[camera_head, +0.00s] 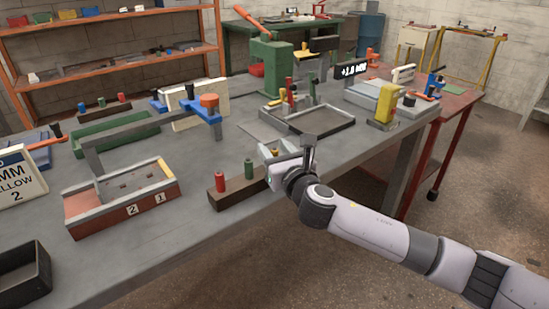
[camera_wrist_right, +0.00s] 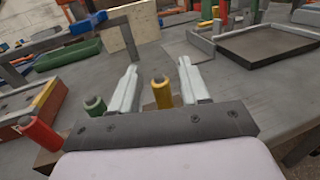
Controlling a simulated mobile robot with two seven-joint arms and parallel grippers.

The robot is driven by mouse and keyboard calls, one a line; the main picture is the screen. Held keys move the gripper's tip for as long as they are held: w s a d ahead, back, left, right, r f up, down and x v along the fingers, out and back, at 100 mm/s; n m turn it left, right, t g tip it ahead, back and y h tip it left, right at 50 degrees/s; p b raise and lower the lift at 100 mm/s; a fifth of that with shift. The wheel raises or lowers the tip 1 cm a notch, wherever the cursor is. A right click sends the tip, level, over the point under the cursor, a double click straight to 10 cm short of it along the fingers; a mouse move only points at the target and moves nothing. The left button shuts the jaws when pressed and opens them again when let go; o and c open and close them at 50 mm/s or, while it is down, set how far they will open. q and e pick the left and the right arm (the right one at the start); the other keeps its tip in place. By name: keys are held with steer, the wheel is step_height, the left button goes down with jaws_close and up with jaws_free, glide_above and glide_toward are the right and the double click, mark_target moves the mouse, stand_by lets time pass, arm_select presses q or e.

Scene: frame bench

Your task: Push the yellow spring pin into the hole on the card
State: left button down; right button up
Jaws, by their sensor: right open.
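The yellow spring pin (camera_wrist_right: 161,93) stands upright between the open fingers of my right gripper (camera_wrist_right: 157,76) in the wrist view, with a gap on both sides. In the head view my right gripper (camera_head: 268,156) is at the right end of the dark pin block (camera_head: 238,190) and hides the yellow pin. My left gripper is not in view.
A red pin (camera_head: 219,181) and a green pin (camera_head: 248,168) stand in the same block. A grey bar with a blue and orange clamp (camera_head: 207,107) reaches over the fixture's back. A dark tray (camera_head: 318,122) lies behind my gripper. An empty black bin (camera_head: 22,275) sits front left.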

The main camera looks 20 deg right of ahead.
steer(key=shift+w, duration=0.15)
jaws_close()
